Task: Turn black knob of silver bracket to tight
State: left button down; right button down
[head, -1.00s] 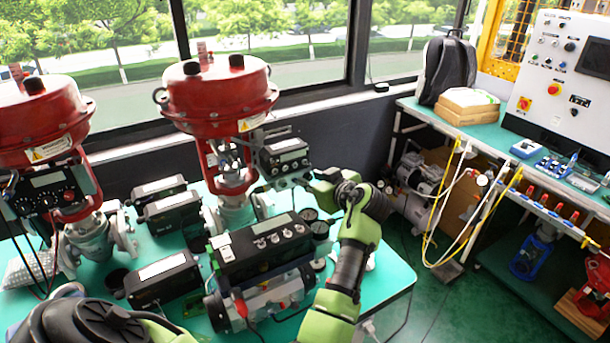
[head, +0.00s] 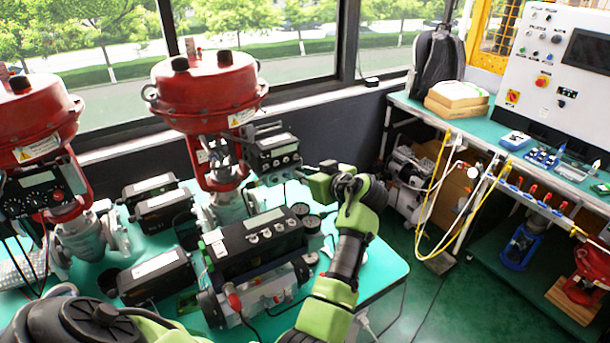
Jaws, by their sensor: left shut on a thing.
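My left gripper (head: 306,176) is small in the picture, at the right end of the bracket, and is shut on the black knob. The knob itself is mostly hidden by the fingers, so its turn angle cannot be read. My right gripper is not in view.
A large black positioner (head: 255,240) on a silver actuator stands on the green table (head: 385,275), close left of my forearm. Several black boxes and a second red valve (head: 35,118) stand farther left. A workbench with a white control panel (head: 555,70) is at right.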

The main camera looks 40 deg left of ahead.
pick_arm(q)
jog(key=m+g, duration=0.1)
jog(key=m+g+y+b, duration=0.1)
jog(key=m, duration=0.1)
jog(key=shift+w+m, duration=0.3)
dwell(0.5)
jog(key=c, duration=2.3)
grip_release()
jog(key=shift+o, duration=0.4)
jog(key=shift+a, duration=0.1)
jog(key=v, duration=0.7)
jog(key=shift+d, duration=0.3)
jog(key=shift+w+f, duration=0.1)
